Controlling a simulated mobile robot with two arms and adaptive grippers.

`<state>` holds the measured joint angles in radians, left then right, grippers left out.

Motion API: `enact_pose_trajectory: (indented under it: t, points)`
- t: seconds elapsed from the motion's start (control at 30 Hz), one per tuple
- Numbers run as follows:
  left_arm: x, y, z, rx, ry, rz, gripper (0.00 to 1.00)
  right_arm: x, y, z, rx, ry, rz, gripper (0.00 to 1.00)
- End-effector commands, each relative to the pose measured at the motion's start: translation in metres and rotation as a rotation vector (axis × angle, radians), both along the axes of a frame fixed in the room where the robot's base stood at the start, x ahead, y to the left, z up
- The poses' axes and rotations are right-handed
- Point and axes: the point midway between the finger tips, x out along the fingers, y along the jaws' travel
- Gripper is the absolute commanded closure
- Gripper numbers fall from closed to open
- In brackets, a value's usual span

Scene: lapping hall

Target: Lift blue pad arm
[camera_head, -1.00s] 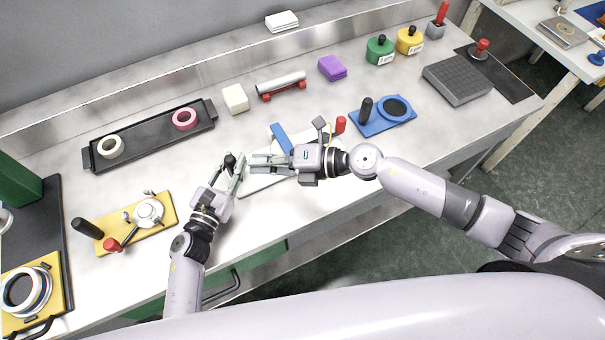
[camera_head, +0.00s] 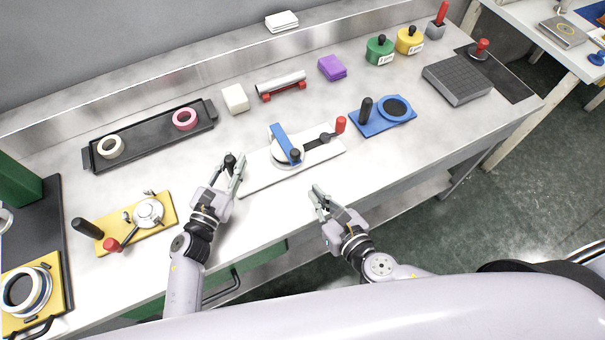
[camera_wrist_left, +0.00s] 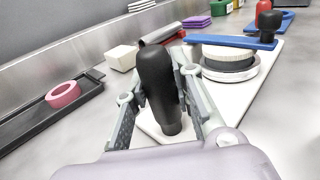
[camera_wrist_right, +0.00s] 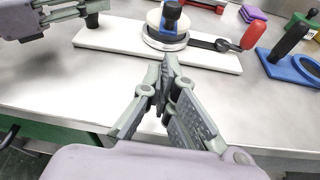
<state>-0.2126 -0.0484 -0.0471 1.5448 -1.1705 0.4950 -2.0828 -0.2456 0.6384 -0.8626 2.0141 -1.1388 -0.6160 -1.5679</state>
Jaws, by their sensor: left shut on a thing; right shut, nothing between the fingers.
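The blue pad arm (camera_head: 281,138) lies across a round white disc on a white base plate (camera_head: 325,155), with a black knob (camera_head: 295,154) at its near end. It also shows in the left wrist view (camera_wrist_left: 230,41). My left gripper (camera_head: 234,170) is shut on a black upright handle (camera_wrist_left: 160,85) at the plate's left end. A black lever with a red knob (camera_head: 340,124) reaches to the plate's right end. My right gripper (camera_head: 317,194) is shut and empty in front of the plate, apart from the blue arm; its closed tips show in the right wrist view (camera_wrist_right: 169,65).
A black tray (camera_head: 150,139) with white and pink rings lies behind left. A yellow fixture (camera_head: 170,212) is left of my left gripper. A blue plate with a ring (camera_head: 382,121) stands right. White, purple and red-footed items line the back. The bench front at right is clear.

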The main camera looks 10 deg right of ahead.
Motion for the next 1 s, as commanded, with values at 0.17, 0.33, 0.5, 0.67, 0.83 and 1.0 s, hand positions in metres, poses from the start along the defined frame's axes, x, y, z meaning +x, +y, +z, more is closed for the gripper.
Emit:
enact_pose_trajectory:
  t: [0.17, 0.33, 0.5, 0.67, 0.83, 1.0]
  points:
    - [0.000, 0.000, 0.000, 0.000, 0.001, 0.000, 1.00, -0.004, -0.008, -0.006, -0.072, 0.002, -0.021, 1.00]
    - [0.000, 0.000, 0.000, 0.000, 0.001, 0.000, 1.00, 0.016, -0.002, -0.012, -0.076, -0.001, -0.022, 1.00]
    - [0.000, 0.000, 0.000, 0.000, 0.001, 0.000, 1.00, 0.045, 0.007, -0.022, -0.075, -0.001, -0.022, 1.00]
    - [0.000, 0.000, 0.000, 0.000, 0.000, 0.000, 1.00, 0.068, 0.015, -0.031, -0.074, 0.001, -0.021, 1.00]
    - [0.000, 0.000, 0.000, 0.000, 0.000, 0.000, 1.00, 0.081, 0.019, -0.036, -0.075, 0.001, -0.020, 1.00]
    - [0.000, 0.000, 0.000, 0.000, 0.000, 0.000, 1.00, 0.084, 0.019, -0.037, -0.074, 0.002, -0.020, 1.00]
